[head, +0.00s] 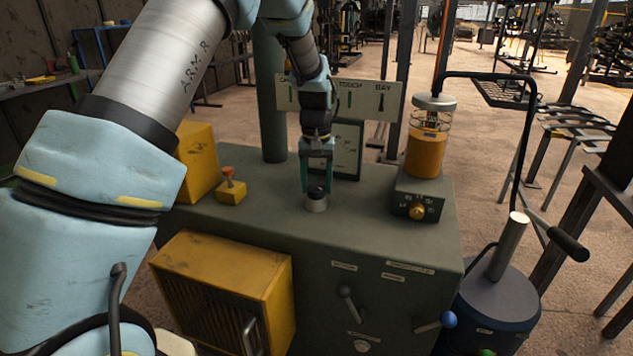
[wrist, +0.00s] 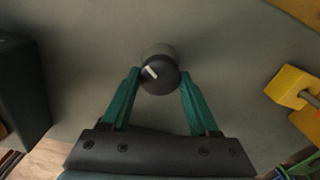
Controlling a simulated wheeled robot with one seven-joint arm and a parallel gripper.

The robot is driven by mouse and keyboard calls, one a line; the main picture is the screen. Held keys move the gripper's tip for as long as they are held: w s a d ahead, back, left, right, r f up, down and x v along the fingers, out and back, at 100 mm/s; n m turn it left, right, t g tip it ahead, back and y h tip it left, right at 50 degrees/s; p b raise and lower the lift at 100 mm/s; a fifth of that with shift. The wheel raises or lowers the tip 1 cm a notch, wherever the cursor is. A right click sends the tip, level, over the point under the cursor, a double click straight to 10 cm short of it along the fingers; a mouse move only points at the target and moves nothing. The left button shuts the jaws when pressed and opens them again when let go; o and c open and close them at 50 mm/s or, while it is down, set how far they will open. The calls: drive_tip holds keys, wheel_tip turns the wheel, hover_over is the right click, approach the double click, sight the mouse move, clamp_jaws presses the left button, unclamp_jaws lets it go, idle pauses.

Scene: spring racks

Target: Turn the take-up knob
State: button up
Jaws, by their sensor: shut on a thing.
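The take-up knob (wrist: 160,75) is a round black knob with a white pointer line, on a short grey post on top of the green-grey cabinet. In the wrist view the pointer slants toward the upper left. It also shows in the head view (head: 316,192), partly hidden by the fingers. My gripper (wrist: 160,80) has its teal fingers on either side of the knob, shut on it. In the head view my gripper (head: 317,183) points straight down at the knob.
On the cabinet top (head: 370,215) stand a yellow box with a red-topped switch (head: 231,188) to the left and an orange glass cylinder (head: 427,150) on a grey base to the right. A framed panel (head: 347,150) stands behind. A yellow vented box (head: 225,290) is on the front.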

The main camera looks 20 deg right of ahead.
sight(316, 186)
drive_tip(key=n+p, duration=0.1)
drive_tip(key=n, duration=0.4)
drive_tip(key=shift+n, duration=0.3)
drive_tip(key=n+p, duration=0.2)
drive_tip(key=n, duration=0.3)
drive_tip(key=shift+n, duration=0.3)
drive_tip(key=o, duration=1.4)
drive_tip(key=shift+c, duration=0.2)
wheel_tip(316, 186, up, 11)
drive_tip(key=b, duration=0.2)
drive_tip(key=shift+f, duration=0.1)
